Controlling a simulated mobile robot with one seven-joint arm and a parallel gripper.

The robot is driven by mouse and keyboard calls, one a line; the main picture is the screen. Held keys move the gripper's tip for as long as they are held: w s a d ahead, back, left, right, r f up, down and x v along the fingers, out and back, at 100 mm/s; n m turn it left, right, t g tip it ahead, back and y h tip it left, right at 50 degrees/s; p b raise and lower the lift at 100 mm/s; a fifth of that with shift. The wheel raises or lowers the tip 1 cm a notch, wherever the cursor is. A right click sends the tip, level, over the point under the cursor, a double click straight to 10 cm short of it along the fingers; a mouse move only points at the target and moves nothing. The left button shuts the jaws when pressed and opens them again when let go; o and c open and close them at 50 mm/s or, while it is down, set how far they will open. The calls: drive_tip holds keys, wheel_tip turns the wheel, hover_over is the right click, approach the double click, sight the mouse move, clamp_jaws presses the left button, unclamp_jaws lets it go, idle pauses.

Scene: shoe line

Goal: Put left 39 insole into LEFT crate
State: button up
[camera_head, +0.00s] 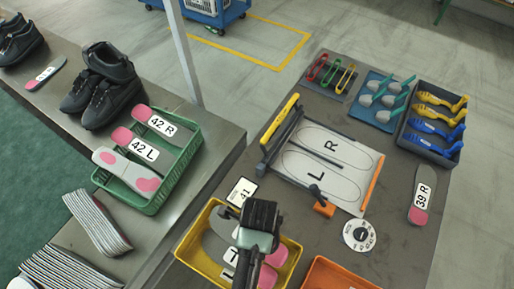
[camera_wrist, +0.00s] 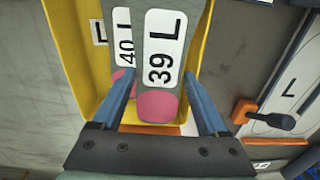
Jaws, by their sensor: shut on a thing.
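The left 39 insole (camera_wrist: 157,60), grey with a pink end and a white "39 L" label, is held between the fingers of my gripper (camera_wrist: 160,78). In the wrist view it lies over the yellow crate (camera_wrist: 62,60); I cannot tell whether it touches what is inside. A "40 L" insole (camera_wrist: 124,40) is in the crate beside it. An "L" label (camera_wrist: 99,33) shows at the crate's left. In the head view my gripper (camera_head: 250,255) points down into the yellow crate (camera_head: 192,243) and hides part of its contents.
A green crate (camera_head: 157,202) holds 42 insoles. An orange crate (camera_head: 320,268) stands right of the yellow one. A "39 R" insole (camera_head: 420,190) lies at the table's right. A sizing board (camera_head: 325,165), an orange-based lever (camera_head: 324,208) and a round dial (camera_head: 360,236) are nearby.

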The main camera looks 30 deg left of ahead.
drive_tip(key=shift+f, duration=1.75)
drive_tip(key=shift+f, duration=0.1)
drive_tip(key=shift+f+b, duration=0.35)
drive_tip(key=shift+f, duration=0.15)
drive_tip(key=o, duration=1.1)
drive_tip(key=shift+c, duration=0.2)
